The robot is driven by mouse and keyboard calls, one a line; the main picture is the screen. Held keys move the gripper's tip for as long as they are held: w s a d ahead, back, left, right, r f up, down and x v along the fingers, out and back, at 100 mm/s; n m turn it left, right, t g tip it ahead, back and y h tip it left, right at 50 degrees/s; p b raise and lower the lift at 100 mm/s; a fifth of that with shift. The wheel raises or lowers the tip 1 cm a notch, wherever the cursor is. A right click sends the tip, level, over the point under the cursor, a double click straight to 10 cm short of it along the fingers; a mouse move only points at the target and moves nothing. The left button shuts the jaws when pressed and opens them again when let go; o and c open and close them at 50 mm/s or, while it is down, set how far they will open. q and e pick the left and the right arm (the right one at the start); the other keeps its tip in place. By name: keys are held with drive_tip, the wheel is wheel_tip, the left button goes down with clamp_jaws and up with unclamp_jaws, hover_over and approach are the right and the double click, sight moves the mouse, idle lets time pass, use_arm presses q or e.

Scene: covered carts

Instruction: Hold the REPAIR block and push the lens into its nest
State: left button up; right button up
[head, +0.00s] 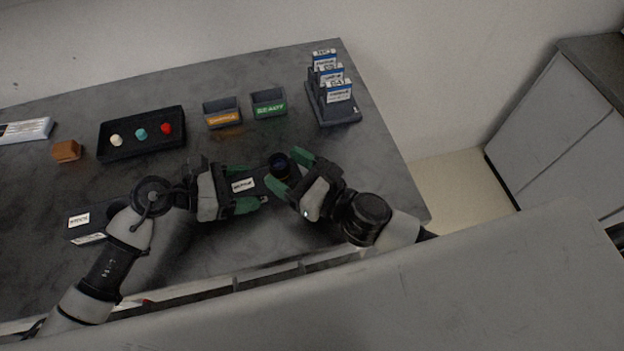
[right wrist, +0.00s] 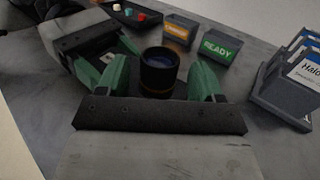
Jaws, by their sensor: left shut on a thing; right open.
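The REPAIR block (head: 243,185) is dark with a white label and lies on the table. My left gripper (head: 248,187) is shut on it, with green fingers along its two sides. The lens (head: 279,164) is a short black cylinder at the right end of the block; it also shows in the right wrist view (right wrist: 160,72), upright with an amber ring low on its side. My right gripper (head: 289,172) is open, with a green finger on each side of the lens; I cannot tell if they touch it. The nest is hidden.
Behind are an orange-labelled bin (head: 222,113), a green READY bin (head: 269,103) and a black tray (head: 142,152) with white, teal and red pieces. A card rack (head: 338,115) stands at the back right. The table is clear to the right of my right gripper.

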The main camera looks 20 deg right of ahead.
drive_tip(key=v, duration=1.1)
drive_tip(key=shift+s+d, duration=0.2)
drive_tip(key=shift+s, duration=0.15)
use_arm(q)
drive_tip(key=o, duration=1)
